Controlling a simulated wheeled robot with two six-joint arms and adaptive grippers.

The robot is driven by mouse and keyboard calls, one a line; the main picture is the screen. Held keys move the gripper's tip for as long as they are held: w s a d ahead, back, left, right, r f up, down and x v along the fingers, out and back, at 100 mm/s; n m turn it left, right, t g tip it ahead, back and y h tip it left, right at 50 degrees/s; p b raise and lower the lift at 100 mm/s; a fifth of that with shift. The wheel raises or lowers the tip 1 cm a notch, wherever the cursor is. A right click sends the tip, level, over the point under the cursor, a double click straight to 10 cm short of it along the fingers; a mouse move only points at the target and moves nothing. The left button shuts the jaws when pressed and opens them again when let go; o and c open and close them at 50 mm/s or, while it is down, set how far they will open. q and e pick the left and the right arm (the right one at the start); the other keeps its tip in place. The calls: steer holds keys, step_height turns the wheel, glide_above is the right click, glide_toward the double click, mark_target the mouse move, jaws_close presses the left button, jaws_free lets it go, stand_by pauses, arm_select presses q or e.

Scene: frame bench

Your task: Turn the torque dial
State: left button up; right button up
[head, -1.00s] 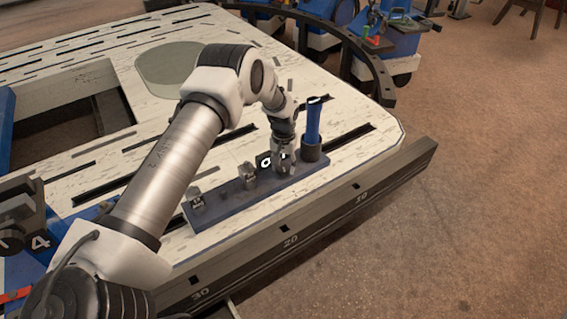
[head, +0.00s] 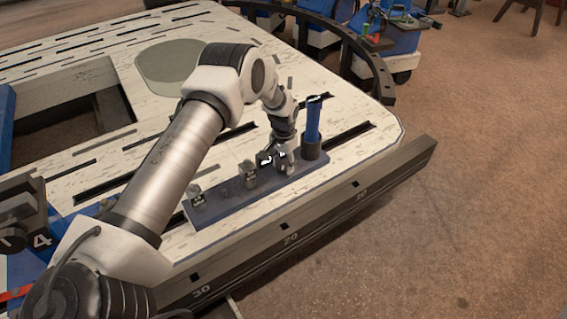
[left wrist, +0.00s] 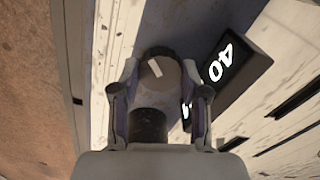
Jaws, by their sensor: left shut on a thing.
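The torque dial (left wrist: 158,72) is a dark round knob with a pale pointer line, seen between the fingers in the left wrist view. My left gripper (left wrist: 158,88) is shut on it, one finger on each side. In the head view the left gripper (head: 283,160) reaches down to the right part of the blue base strip (head: 225,206) and hides most of the dial. A black display (left wrist: 232,66) beside the dial shows lit white figures, "40" being readable; a finger covers part of it. My right gripper is not in view.
A blue upright handle (head: 313,122) in a dark cup stands close right of the left gripper. Small grey fittings (head: 246,173) stand on the strip to the left. The pale slotted bench top (head: 95,170) has a dark front rail (head: 330,215).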

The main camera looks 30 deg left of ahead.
mark_target(283, 166)
arm_select(q)
steer(key=shift+s+f, duration=0.1)
steer(key=o, duration=1.1)
steer(key=shift+o, duration=0.2)
step_height(283, 166, up, 12)
